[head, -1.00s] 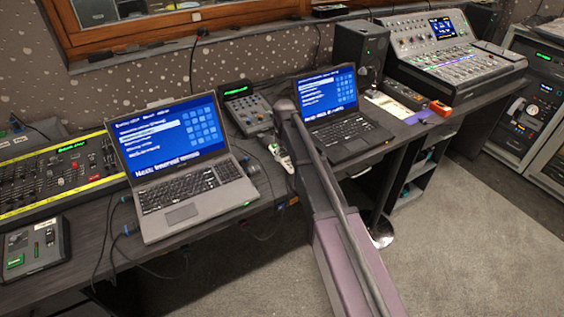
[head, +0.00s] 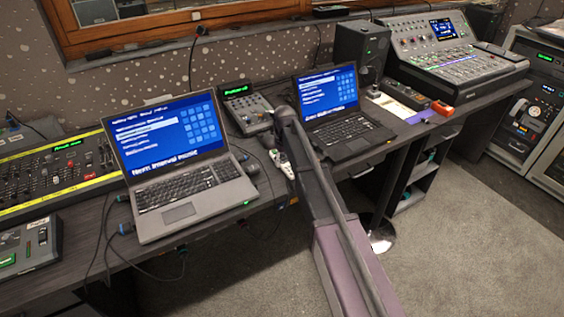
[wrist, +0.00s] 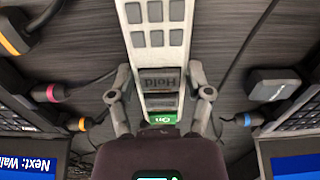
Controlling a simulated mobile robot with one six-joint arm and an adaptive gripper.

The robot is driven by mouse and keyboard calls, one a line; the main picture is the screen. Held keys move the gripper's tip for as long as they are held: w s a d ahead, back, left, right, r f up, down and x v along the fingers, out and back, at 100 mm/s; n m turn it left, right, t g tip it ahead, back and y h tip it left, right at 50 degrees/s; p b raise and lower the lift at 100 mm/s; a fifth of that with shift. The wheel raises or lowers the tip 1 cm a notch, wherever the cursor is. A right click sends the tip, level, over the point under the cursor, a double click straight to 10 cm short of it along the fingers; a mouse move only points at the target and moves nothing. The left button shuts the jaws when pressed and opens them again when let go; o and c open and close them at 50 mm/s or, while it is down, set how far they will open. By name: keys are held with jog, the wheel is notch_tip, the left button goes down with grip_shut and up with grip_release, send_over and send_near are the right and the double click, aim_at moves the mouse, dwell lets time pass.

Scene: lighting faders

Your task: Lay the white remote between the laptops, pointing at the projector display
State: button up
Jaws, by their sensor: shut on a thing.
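The white remote (wrist: 156,38) has grey buttons, a dark "Hold" key and a green "On" part. My gripper (wrist: 161,82) is shut on its sides. The remote's far end runs out of the wrist view. In the head view, the remote (head: 275,157) and gripper (head: 284,163) are small over the desk strip between the left laptop (head: 200,185) and the right laptop (head: 345,131), partly hidden by my arm. I cannot tell whether the remote touches the desk. A small console with a green display (head: 237,91) stands behind; its text is too blurred to read surely.
Cables with coloured plugs (wrist: 52,93) lie left of the remote, and a grey box (wrist: 273,84) with a plug lies to the right. A lighting desk (head: 60,170) is at far left; a speaker (head: 361,46) and mixer (head: 455,60) are at right.

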aim_at(285, 160)
jog(key=shift+f, duration=0.2)
jog(key=o, duration=1.2)
jog(key=shift+r, duration=0.1)
jog(key=shift+r, duration=0.2)
notch_tip(285, 160, up, 12)
jog(key=p, duration=1.2)
jog(key=shift+d, duration=0.1)
jog(key=s+d+m, duration=0.2)
jog(key=s+d, duration=0.5)
jog(key=s, duration=0.1)
jog(key=s+d+m, duration=0.2)
jog(key=s+d, duration=0.5)
jog(key=s, duration=0.2)
jog(key=s+d+m, duration=0.2)
jog(key=s+d, duration=0.6)
jog(key=shift+s+m, duration=0.4)
